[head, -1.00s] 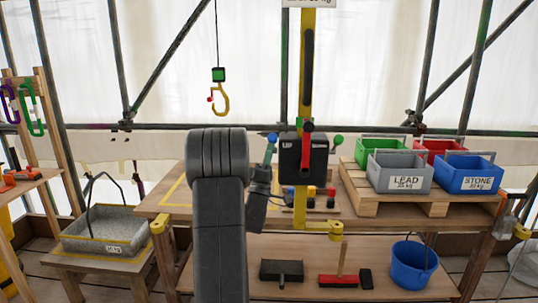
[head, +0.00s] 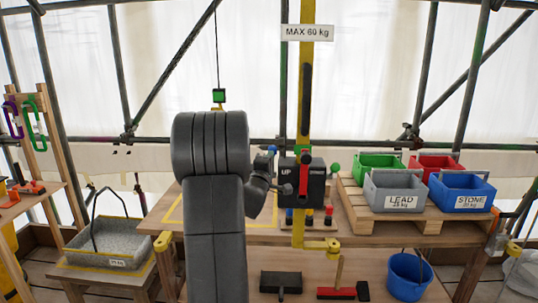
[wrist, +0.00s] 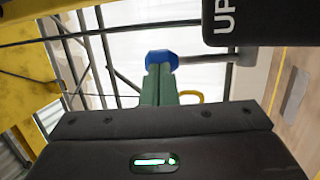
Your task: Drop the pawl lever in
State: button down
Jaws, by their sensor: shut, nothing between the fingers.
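A black hoist box (head: 318,192) marked UP is fixed on the yellow post. A red lever (head: 305,186) stands upright on its front. A lever with a blue knob (head: 271,150) sticks out on its left, and a green knob (head: 334,168) shows on its right. No label tells which is the pawl lever. In the wrist view, my gripper (wrist: 160,72) has its green fingers shut and empty, close to the blue knob (wrist: 162,58). I cannot tell whether they touch. The box (wrist: 255,22) shows at the upper right. In the head view my arm partly hides the gripper.
The workbench (head: 160,222) lies below the box. Grey LEAD (head: 398,201) and blue STONE (head: 462,203) bins stand on a pallet at right. A green block (head: 219,96) hangs on a cable behind my arm.

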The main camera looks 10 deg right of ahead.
aim_at(270, 149)
jog(key=shift+w+d+r+p, duration=0.2)
jog(key=shift+w+r+p, duration=0.15)
jog(key=shift+w, duration=0.3)
jog(key=shift+w+d+r+p, duration=0.25)
jog(key=shift+w+r, duration=0.15)
jog(key=shift+w, duration=0.2)
jog(key=shift+a+r, duration=0.1)
jog(key=shift+r, duration=0.2)
